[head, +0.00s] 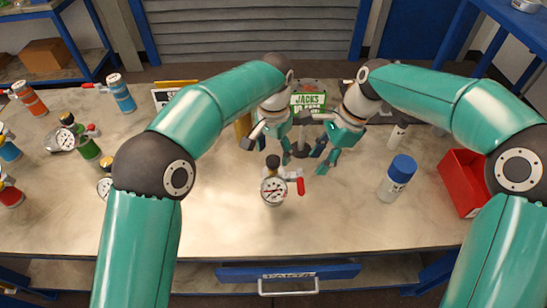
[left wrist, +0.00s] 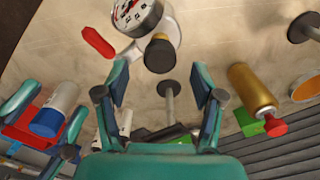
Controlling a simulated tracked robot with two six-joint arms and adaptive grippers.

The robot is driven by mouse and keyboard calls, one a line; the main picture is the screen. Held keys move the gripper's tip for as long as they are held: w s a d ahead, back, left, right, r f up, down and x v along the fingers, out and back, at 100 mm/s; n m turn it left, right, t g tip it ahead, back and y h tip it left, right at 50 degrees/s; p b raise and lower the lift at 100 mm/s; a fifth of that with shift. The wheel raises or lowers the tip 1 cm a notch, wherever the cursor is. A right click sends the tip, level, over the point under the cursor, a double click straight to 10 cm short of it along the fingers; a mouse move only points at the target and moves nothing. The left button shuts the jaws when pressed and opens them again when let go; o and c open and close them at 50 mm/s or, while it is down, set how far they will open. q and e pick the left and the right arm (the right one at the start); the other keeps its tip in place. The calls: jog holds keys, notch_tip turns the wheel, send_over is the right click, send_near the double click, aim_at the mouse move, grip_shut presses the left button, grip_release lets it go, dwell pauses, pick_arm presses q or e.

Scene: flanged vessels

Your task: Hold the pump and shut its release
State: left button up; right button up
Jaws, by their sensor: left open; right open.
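The pump (head: 273,190) stands on the table near the middle in the head view. It has a round white gauge, a dark knob on top and a red release lever (head: 300,186) sticking out to the right. In the left wrist view its gauge (left wrist: 135,16), dark knob (left wrist: 159,54) and red lever (left wrist: 97,42) show at the top. My left gripper (head: 264,140) is open and empty behind the pump; its spread fingers (left wrist: 160,80) are apart from it. My right gripper (head: 325,159) is open and empty, behind and right of the lever. I cannot tell whether the lever is shut.
A blue-capped white bottle (head: 395,180) and a red bin (head: 464,182) stand right. Several coloured bottles and another gauge (head: 66,139) stand left. A yellow cylinder (head: 243,125) and a dark post (head: 301,140) are close to my grippers. The table front is clear.

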aim_at(273, 158)
pick_arm(q)
jog(key=shift+f, duration=1.75)
grip_shut()
